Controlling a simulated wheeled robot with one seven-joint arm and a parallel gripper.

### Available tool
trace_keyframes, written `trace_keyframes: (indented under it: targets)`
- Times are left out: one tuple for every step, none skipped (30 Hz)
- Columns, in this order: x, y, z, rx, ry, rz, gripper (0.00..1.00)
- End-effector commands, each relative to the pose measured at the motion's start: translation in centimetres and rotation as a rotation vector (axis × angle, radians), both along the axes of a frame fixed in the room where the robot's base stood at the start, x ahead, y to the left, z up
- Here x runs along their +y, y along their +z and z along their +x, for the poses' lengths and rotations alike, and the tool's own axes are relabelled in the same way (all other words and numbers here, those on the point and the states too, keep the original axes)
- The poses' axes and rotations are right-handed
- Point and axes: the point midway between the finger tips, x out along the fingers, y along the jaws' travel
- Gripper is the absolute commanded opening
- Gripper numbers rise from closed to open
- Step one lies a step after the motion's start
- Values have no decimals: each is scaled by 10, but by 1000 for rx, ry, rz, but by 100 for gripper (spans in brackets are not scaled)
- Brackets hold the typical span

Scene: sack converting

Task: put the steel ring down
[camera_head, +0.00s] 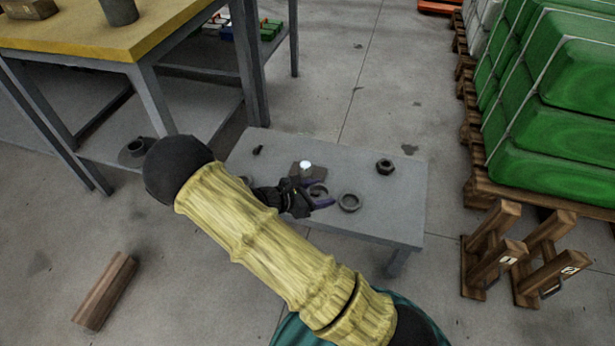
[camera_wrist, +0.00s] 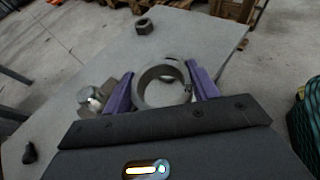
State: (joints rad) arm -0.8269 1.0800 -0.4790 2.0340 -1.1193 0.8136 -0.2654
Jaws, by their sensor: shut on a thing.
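The steel ring (camera_wrist: 141,86) is a thick grey ring between the purple fingers of my gripper (camera_wrist: 160,90) in the wrist view. The fingers press it from both sides. In the head view my gripper (camera_head: 319,196) is over the low grey table (camera_head: 390,222), with the held ring (camera_head: 317,188) between its fingers. I cannot tell whether the ring touches the tabletop.
A hex nut (camera_head: 385,167) sits on the table's far right, also seen in the wrist view (camera_wrist: 144,26). A block with a shiny knob (camera_head: 305,168) is close behind my gripper. A small dark piece (camera_head: 258,150) lies at the far left. The table's right front is bare.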

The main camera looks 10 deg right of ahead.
Motion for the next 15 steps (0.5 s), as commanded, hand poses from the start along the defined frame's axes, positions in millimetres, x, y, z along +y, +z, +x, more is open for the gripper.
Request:
trace_keyframes:
  targets:
    - [0, 1, 0, -1, 0, -1, 25]
    - [0, 1, 0, -1, 0, -1, 25]
    - [0, 1, 0, -1, 0, -1, 25]
    - [0, 1, 0, -1, 0, -1, 25]
    - [0, 1, 0, -1, 0, -1, 25]
    - [0, 2, 0, -1, 2, -1, 25]
    - [0, 3, 0, -1, 4, -1, 25]
    - [-1, 6, 0, -1, 9, -1, 25]
    - [-1, 10, 0, -1, 15, -1, 25]
    - [-2, 14, 0, 0, 24, -1, 25]
    - [-3, 19, -1, 1, 34, -1, 25]
    - [-4, 27, -2, 0, 51, -2, 25]
    - [-5, 34, -2, 1, 67, -2, 25]
    - [-5, 41, -3, 1, 85, -2, 25]
    - [-6, 51, -3, 2, 111, -2, 25]
